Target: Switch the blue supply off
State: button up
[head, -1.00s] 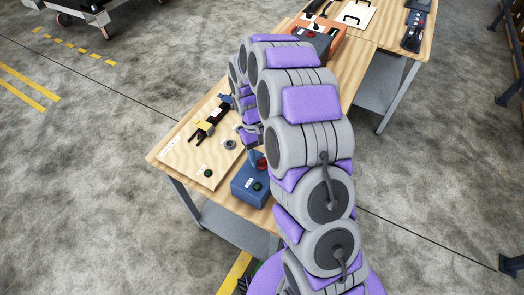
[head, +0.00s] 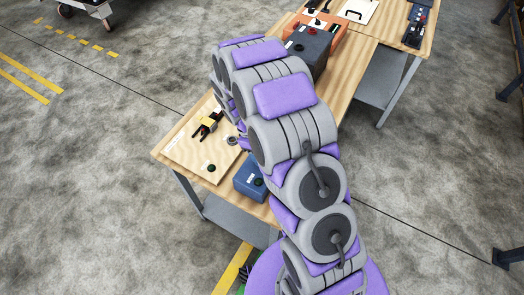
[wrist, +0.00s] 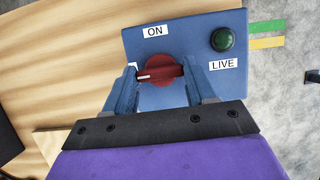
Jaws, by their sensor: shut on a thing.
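The blue supply (head: 248,178) is a box at the near edge of the wooden table, partly covered by my arm in the head view. In the wrist view the blue supply (wrist: 186,36) shows a round red knob (wrist: 160,70), an ON label (wrist: 155,31), a LIVE label (wrist: 222,65) and a dark green lamp (wrist: 223,39). My gripper (wrist: 160,74) is shut on the red knob, one finger on each side. The knob's white line lies about level, toward the left finger. A label beside that finger is mostly hidden. The knob and gripper are hidden in the head view.
A pale board (head: 185,157) with a yellow and black clamp-like thing (head: 208,126) lies left of the supply. A dark grey box (head: 310,48) and an orange box (head: 336,38) stand farther back. Open floor lies left of the table.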

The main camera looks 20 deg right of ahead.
dwell(0.4)
jog(key=o, duration=1)
jog(key=shift+o, duration=0.2)
jog(key=p+v, duration=0.1)
jog(key=v, duration=1.6)
jog(key=shift+a+r, duration=0.15)
jog(key=shift+a, duration=0.05)
jog(key=shift+w, duration=0.1)
jog(key=s+d+r+m+y+b, duration=0.1)
jog(key=s+d+r+m+b, duration=0.15)
jog(key=s, duration=0.55)
jog(key=s+d+r+m+y+b, duration=0.15)
jog(key=s+r, duration=0.25)
jog(key=s, duration=0.4)
jog(key=s+f+m+b, duration=0.1)
jog(key=s+m, duration=0.1)
jog(key=s, duration=0.7)
jog(key=s+d+f+m+t+b, duration=0.1)
jog(key=s+f+m, duration=0.1)
jog(key=s, duration=0.7)
jog(key=shift+s+d+f+m+y, duration=0.2)
jog(key=shift+f+m+y, duration=0.15)
jog(key=shift+m, duration=0.15)
